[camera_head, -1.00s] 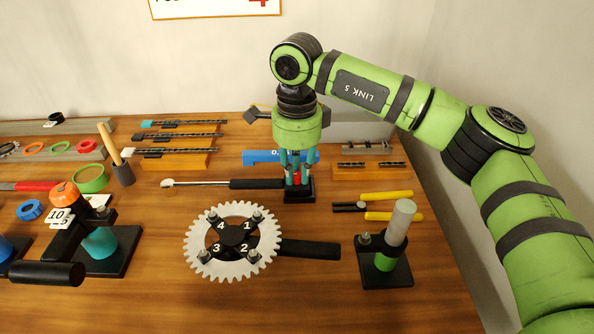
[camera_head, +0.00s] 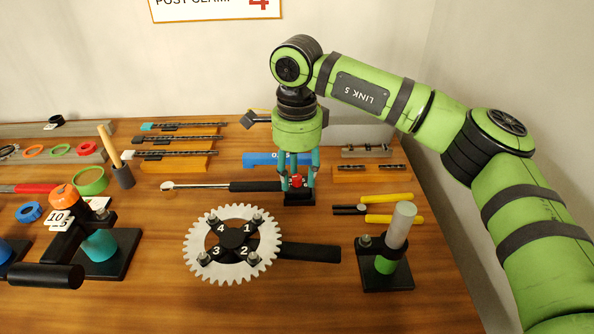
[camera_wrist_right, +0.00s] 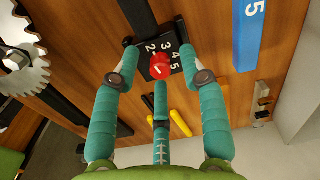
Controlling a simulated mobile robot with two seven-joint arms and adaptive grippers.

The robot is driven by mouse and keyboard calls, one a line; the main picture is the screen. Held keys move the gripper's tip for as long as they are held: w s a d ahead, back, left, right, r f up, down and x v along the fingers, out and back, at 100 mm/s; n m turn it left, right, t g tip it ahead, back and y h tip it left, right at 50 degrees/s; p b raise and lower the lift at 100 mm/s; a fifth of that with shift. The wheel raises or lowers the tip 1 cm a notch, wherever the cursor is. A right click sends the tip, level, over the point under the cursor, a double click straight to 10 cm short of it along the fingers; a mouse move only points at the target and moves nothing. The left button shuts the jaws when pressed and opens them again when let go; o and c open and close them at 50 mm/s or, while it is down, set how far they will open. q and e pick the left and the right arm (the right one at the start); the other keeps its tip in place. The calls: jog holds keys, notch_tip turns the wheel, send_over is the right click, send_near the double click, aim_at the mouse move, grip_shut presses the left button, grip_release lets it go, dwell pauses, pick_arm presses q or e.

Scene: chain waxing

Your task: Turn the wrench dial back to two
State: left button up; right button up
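The torque wrench (camera_head: 205,184) lies across the table, its black handle running right to a black dial block. On the block is a red dial knob (camera_head: 297,182). The right wrist view shows the red knob (camera_wrist_right: 160,66) beside white numbers 2, 3, 4 and 5 on the block face (camera_wrist_right: 147,72). I cannot clearly tell which number the knob points to. My right gripper (camera_head: 298,182) points down over the block, its teal fingers spread around the knob. The fingers look open (camera_wrist_right: 158,66) and apart from the knob. My left gripper is not in view.
A toothed chainring (camera_head: 197,222) with numbered bolts lies in front. A stand with a green and grey post (camera_head: 400,225) and yellow-handled pliers (camera_head: 388,197) are to the right. A blue bar (camera_head: 262,159) lies close behind the dial. Bare wood shows left of the chainring.

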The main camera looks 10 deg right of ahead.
aim_at(297, 177)
notch_tip(297, 177, up, 12)
dwell(0.6)
jog(key=shift+r, duration=0.1)
